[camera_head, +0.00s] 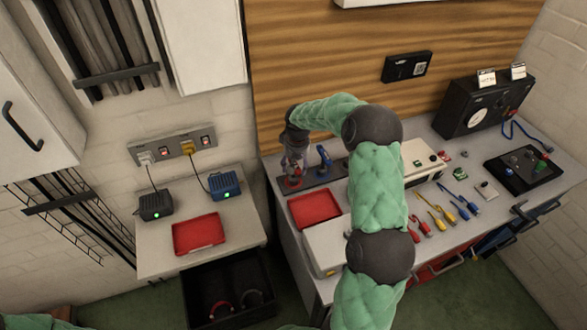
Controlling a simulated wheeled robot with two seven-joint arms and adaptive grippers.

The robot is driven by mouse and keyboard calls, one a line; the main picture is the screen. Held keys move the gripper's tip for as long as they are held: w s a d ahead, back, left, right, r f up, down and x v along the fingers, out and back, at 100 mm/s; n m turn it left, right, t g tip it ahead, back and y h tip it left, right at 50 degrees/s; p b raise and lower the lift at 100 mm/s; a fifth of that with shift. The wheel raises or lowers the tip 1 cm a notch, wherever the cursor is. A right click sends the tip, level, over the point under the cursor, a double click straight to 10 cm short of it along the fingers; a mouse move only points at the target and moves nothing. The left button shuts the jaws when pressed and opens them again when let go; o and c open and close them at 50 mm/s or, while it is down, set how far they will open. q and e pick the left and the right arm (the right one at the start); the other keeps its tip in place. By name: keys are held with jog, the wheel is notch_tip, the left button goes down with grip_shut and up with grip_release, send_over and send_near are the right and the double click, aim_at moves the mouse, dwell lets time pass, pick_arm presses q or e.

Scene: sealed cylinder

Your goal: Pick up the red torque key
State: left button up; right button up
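The red torque key (293,183) is at the left end of a dark holder strip (322,173) at the back left of the workbench. Only a small red part shows, under my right gripper (293,168). My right arm reaches up and over the bench, and the gripper points down right at the red key. The fingers are small and dark, and I cannot tell whether they are closed on it. A blue torque key (323,160) stands in the same strip, just right of the gripper. My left gripper is out of view.
A red tray (315,209) and a white box (327,246) are in front of the strip. My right arm hides part of the bench. A side table (160,257) holds another red tray (198,234) and two chargers.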

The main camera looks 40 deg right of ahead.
jog(key=shift+w+f, duration=0.1)
jog(key=shift+f, duration=0.45)
jog(key=shift+r, duration=0.1)
grip_shut()
